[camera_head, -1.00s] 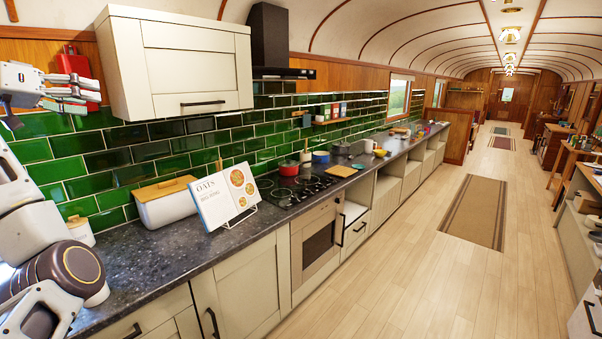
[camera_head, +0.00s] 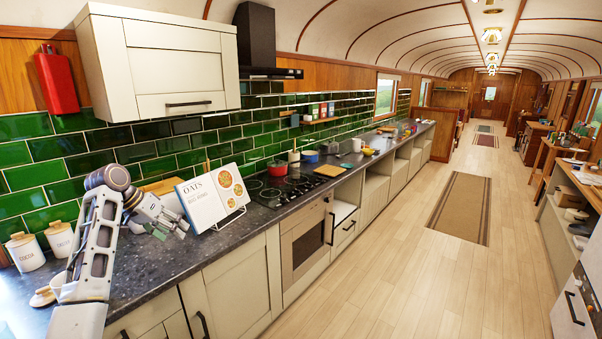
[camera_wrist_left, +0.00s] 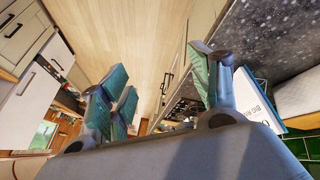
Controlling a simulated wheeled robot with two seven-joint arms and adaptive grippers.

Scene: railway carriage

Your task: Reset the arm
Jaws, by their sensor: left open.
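My left arm comes in from the left and bends over the dark worktop. My left gripper (camera_head: 172,228) is open and empty, just left of the open cookbook (camera_head: 208,198) on its stand; whether it touches the book I cannot tell. In the left wrist view its fingers (camera_wrist_left: 160,92) are spread with teal pads and nothing between them. The cookbook's edge (camera_wrist_left: 256,103) shows beyond the right finger there. My right gripper is not in view.
Two white canisters (camera_head: 43,245) stand by the green tiles at left. A white wall cabinet (camera_head: 155,60) and a red object (camera_head: 56,80) hang above. The hob (camera_head: 285,190) with a red pot (camera_head: 277,168) is further along.

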